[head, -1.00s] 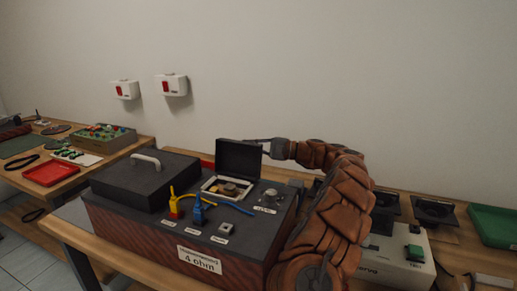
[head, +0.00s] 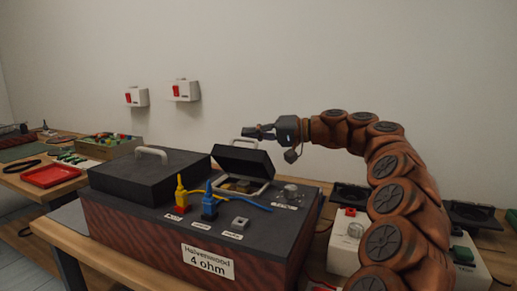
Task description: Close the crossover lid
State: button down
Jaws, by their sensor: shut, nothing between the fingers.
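The crossover lid (head: 243,160) is a small black lid hinged at the back of a white-framed opening on top of a large dark box. It is tilted partway down over the opening, with parts inside still showing at the front. The box (head: 140,228) has wood-grain sides and a white "4 ohm" label. My gripper (head: 255,132) is shut and empty. It is above and behind the lid's raised edge, pointing left. I cannot tell whether it touches the lid.
A larger black cover (head: 150,176) with a white handle sits on the box's left part. Yellow (head: 181,196) and blue (head: 209,202) plugs with cables stand in front of the opening. A red tray (head: 52,176) lies on the left bench. The wall behind is clear except for two switch boxes.

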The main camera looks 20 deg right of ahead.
aim_at(236, 155)
jog(key=s+a+n+b, duration=0.1)
jog(key=b, duration=0.2)
jog(key=s+a+f+n+h+b, duration=0.1)
jog(key=s+a+n+b, duration=0.1)
jog(key=b, duration=0.1)
jog(key=s+a+f+n+b, duration=0.1)
jog(key=n+b, duration=0.1)
jog(key=b, duration=0.1)
jog(key=shift+s+a+t+h+b, duration=0.3)
jog(key=shift+s+a+h+b, duration=0.05)
jog(key=shift+s+h, duration=0.05)
jog(key=n+b, duration=0.1)
jog(key=s+a+f+n+b, duration=0.1)
jog(key=b, duration=0.1)
jog(key=shift+s+a+f+h, duration=0.15)
jog(key=shift+s+a+h, duration=0.1)
jog(key=shift+h, duration=0.05)
jog(key=shift+s+a+f+b, duration=0.25)
jog(key=shift+a+f+b, duration=0.05)
jog(key=shift+f+b, duration=0.1)
